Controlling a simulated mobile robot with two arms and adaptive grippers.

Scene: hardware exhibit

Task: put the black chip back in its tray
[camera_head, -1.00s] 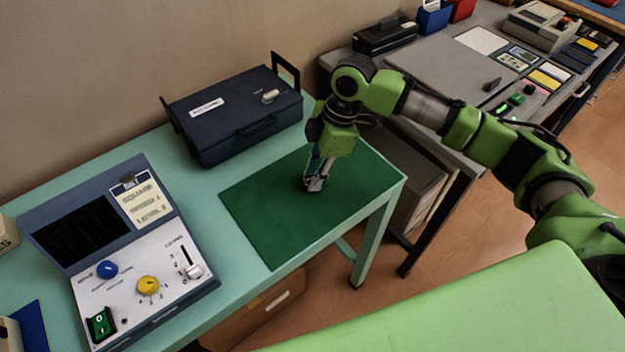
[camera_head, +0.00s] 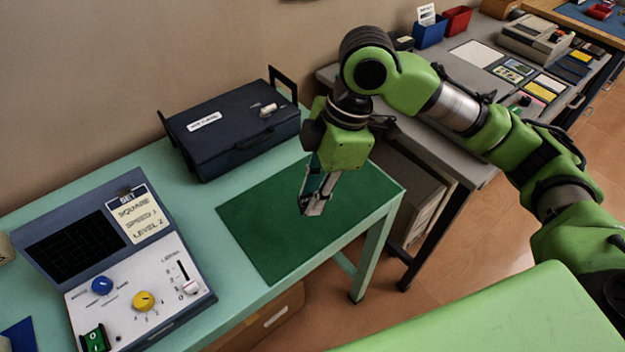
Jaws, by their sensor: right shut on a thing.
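My right gripper (camera_head: 312,208) points down above the dark green mat (camera_head: 262,243) on the pale green table. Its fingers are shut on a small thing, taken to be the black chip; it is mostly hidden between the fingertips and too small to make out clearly. No chip shows lying on the mat. I cannot pick out the chip's tray for certain. A dark blue lidded case (camera_head: 235,130) with a white label and black handles stands closed behind the mat, left of the gripper. My left gripper is not in view.
A blue-grey instrument (camera_head: 150,311) with a screen and knobs stands at the table's left. A grey bench (camera_head: 455,150) at the right holds an open-topped blue bin (camera_head: 430,33), a red bin (camera_head: 457,20) and several small items. The mat's left part is clear.

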